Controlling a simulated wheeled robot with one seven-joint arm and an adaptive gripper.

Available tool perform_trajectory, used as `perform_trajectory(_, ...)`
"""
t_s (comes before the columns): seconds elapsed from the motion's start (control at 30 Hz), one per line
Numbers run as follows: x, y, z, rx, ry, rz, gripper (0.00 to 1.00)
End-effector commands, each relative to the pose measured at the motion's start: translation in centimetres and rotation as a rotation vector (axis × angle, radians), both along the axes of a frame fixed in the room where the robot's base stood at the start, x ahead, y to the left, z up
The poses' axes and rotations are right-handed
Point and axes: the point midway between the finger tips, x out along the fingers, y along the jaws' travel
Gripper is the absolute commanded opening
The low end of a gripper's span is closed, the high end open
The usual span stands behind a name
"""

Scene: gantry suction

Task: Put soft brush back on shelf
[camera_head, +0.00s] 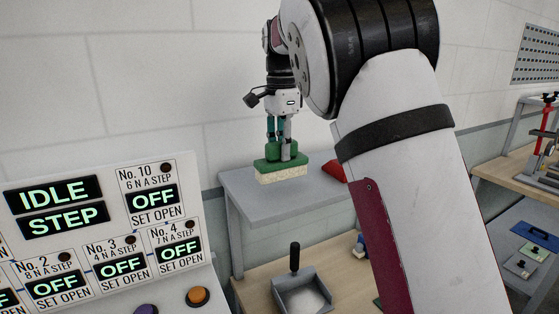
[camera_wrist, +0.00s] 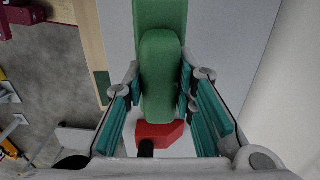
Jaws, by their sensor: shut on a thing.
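The soft brush (camera_head: 281,171) has a green back with a raised green grip and pale bristles below. My gripper (camera_head: 279,146) is shut on the green grip from above, with the bristles facing down. In the wrist view the green brush (camera_wrist: 161,80) sits between the teal finger pads of my gripper (camera_wrist: 161,100). The grey shelf (camera_head: 262,205) lies beneath the brush in the head view. I cannot tell whether the bristles touch it or are slightly above it. My arm hides the shelf's right part.
A red object (camera_head: 333,172) is at the right of the shelf; a red block (camera_wrist: 165,133) shows in the wrist view. A grey pan with a black handle (camera_head: 299,289) stands on the wooden bench below. A control panel (camera_head: 90,230) fills the lower left.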

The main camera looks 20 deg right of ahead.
Motion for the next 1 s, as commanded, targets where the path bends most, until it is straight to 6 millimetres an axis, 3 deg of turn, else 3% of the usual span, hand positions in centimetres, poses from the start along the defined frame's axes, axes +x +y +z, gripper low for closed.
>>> perform_trajectory(0.4, 0.2, -0.1, -3.4, 0.0, -0.001, 0.001, 0.0)
perform_trajectory(0.77, 0.3, -0.1, -3.8, 0.0, -0.001, 0.0, 0.0)
perform_trajectory(0.8, 0.3, -0.1, -3.8, 0.0, -0.001, 0.0, 0.34)
perform_trajectory(0.83, 0.3, -0.1, -3.8, 0.0, -0.001, 0.0, 0.4)
perform_trajectory(0.87, 0.3, -0.1, -3.8, 0.0, -0.001, 0.0, 0.45)
perform_trajectory(1.0, 0.3, -0.1, -3.8, 0.0, -0.001, 0.0, 0.45)
